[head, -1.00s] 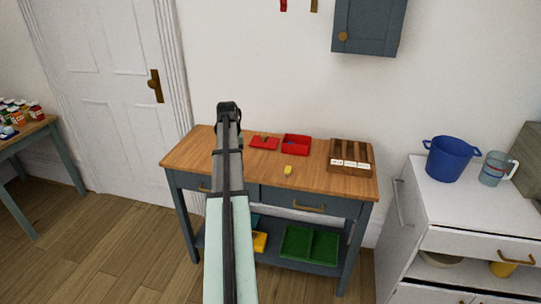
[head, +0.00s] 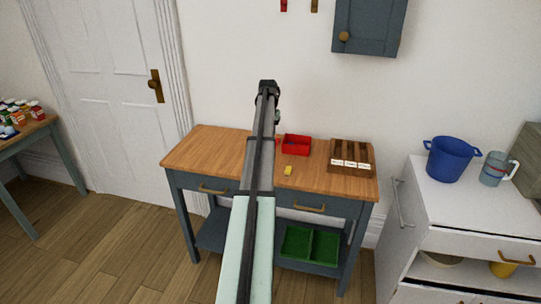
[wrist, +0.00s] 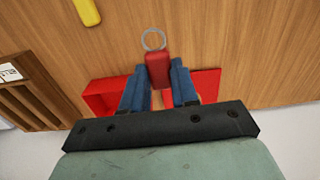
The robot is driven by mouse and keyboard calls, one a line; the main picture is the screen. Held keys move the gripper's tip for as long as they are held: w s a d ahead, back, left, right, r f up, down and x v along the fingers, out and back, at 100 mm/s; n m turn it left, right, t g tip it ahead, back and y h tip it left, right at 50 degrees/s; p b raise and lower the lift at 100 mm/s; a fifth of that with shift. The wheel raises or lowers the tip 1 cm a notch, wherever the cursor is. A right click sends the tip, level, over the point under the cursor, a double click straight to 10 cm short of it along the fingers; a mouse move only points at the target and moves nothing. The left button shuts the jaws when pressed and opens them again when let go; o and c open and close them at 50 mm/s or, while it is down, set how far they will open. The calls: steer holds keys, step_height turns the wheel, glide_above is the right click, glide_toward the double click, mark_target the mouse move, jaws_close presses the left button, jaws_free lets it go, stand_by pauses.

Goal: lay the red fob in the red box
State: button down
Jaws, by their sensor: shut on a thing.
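The red fob (wrist: 158,68) with a metal ring is held between the blue fingers of my gripper (wrist: 157,85) in the wrist view. The gripper is shut on it, with the ring pointing away from the palm. The red box (head: 296,152) stands open on the wooden table top; in the wrist view the box (wrist: 98,97) shows left of the fingers, partly hidden by them. The fob appears above the table, between the box and a flat red piece (wrist: 207,82) on the right. In the head view my arm hides the fob.
A yellow fob-like item (head: 288,170) lies in front of the box; it also shows in the wrist view (wrist: 87,12). A wooden compartment holder (head: 350,169) with white labels stands right of the box. The table's left part is clear.

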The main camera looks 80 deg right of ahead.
steer(key=shift+f, duration=5)
steer(key=c, duration=0.9)
jaws_free()
steer(key=shift+f, duration=0.1)
steer(key=shift+o, duration=0.2)
step_height(320, 180, up, 11)
steer(key=shift+r, duration=0.2)
steer(key=shift+o, duration=0.5)
steer(key=shift+r, duration=0.45)
